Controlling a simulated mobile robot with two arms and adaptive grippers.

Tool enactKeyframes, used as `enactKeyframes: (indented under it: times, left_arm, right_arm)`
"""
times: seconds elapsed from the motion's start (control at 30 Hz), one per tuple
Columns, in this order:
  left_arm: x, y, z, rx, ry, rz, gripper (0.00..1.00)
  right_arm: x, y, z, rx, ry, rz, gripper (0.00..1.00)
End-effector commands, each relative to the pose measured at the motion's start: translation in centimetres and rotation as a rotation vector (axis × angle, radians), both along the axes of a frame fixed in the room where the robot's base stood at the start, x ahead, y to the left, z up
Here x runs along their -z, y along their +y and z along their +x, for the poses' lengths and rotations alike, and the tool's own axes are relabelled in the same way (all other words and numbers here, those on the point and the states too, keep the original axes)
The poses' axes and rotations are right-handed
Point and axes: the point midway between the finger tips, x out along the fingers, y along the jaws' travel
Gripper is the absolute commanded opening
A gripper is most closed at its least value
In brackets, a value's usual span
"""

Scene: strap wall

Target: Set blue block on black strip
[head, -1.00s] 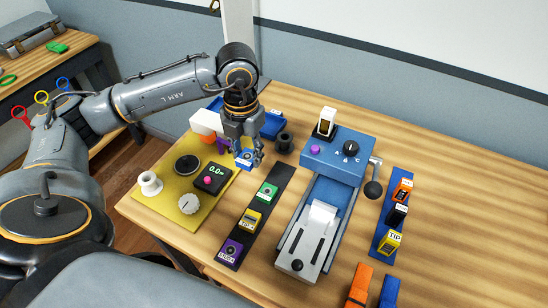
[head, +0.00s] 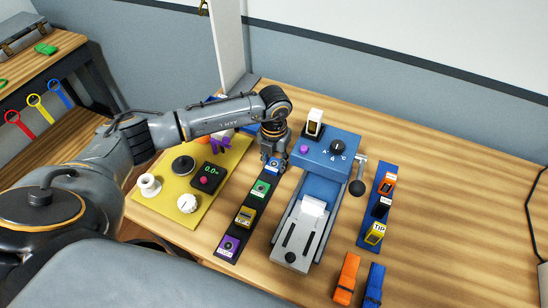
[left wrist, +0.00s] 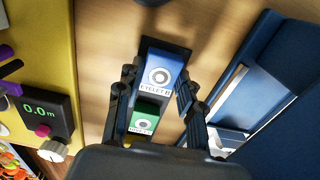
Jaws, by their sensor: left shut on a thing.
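The blue block (head: 271,165) has a white label with a ring mark and is at the far end of the black strip (head: 234,229). My left gripper (head: 271,160) is shut on it from above. In the left wrist view the blue block (left wrist: 162,76) sits between the two fingers, over the strip's end (left wrist: 160,44). I cannot tell whether it rests fully on the strip. A green block (head: 261,188), a yellow block (head: 245,216) and a purple block (head: 229,245) stand in a row on the strip. My right gripper is not in view.
A yellow panel (head: 158,208) with knobs and a display lies left of the strip. A blue and grey machine (head: 327,165) stands close on the right. Beyond it is a blue strip (head: 372,238) with several blocks. Orange (head: 347,278) and blue (head: 374,285) straps lie in front.

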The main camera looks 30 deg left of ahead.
Motion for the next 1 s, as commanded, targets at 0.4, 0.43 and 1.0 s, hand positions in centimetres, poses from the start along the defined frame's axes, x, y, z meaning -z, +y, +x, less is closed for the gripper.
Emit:
enactKeyframes:
  times: [0.4,0.43,1.0]
  left_arm:
    - [0.3,0.0,0.0,0.0,-0.001,0.0,0.57]
    - [0.3,0.0,0.0,0.001,-0.001,0.0,0.6]
    - [-3.1,0.0,0.2,0.002,-0.008,-0.001,0.6]
  right_arm:
    - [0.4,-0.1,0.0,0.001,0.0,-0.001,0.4]
    - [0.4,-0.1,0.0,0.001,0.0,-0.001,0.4]
    - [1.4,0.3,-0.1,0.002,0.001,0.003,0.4]
